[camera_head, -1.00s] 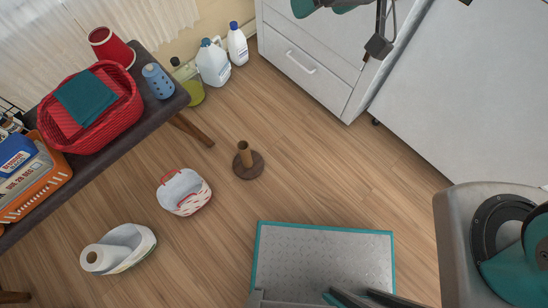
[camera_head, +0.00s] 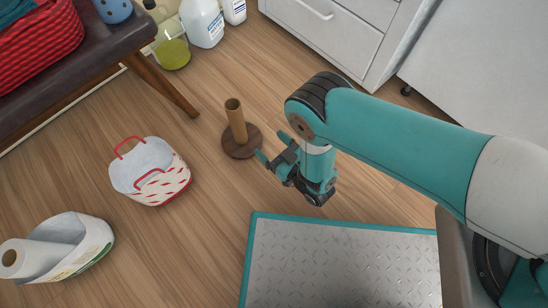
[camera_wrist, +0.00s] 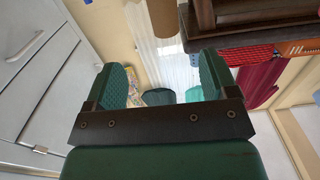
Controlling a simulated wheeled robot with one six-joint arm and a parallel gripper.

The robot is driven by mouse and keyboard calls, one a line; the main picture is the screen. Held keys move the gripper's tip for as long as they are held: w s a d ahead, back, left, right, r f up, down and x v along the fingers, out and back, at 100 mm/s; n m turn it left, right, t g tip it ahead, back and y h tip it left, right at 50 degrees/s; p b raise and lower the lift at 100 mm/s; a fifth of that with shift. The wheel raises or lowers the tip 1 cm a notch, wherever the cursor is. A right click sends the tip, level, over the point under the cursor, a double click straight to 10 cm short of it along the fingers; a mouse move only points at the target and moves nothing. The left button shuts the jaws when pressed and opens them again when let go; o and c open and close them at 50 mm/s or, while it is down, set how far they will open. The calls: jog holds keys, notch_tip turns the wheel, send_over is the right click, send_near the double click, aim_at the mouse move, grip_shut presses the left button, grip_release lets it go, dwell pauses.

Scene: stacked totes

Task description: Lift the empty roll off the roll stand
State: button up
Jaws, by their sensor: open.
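The empty roll (camera_head: 236,120), a plain brown cardboard tube, stands upright on the roll stand (camera_head: 240,148), which has a round dark wood base on the floor. My gripper (camera_head: 272,148) is just right of the stand, its fingers apart and pointing toward it, with nothing between them. Whether a finger touches the stand cannot be told. In the wrist view my gripper (camera_wrist: 162,82) shows both green fingers spread wide. A brown cylinder at the top edge of that view looks like the roll, but I cannot be sure.
A white and red basket (camera_head: 152,188) stands left of the stand. A white container (camera_head: 82,240) with a paper roll lies lower left. A bench (camera_head: 110,45) and bottles (camera_head: 203,22) are behind. A teal-edged metal platform (camera_head: 340,262) lies in front, white drawers (camera_head: 335,40) behind right.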

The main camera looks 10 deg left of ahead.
aim_at(241, 120)
jog(key=b+x, duration=0.2)
jog(key=x, duration=0.2)
jog(key=f+b+x, duration=0.1)
jog(key=b+x, duration=0.2)
jog(key=x, duration=0.2)
jog(key=b+x, duration=0.3)
jog(key=x, duration=0.1)
jog(key=shift+w+a+f, duration=0.15)
jog(key=shift+a+f, duration=0.2)
jog(key=shift+f, duration=0.05)
jog(key=a+b, duration=0.1)
jog(key=b, duration=0.2)
jog(key=shift+w, duration=0.35)
jog(key=shift+w+a+r+b, duration=0.25)
jog(key=shift+w+a+b, duration=0.15)
jog(key=shift+b, duration=0.6)
jog(key=shift+r, duration=0.1)
jog(key=c, duration=1)
jog(key=shift+o, duration=0.4)
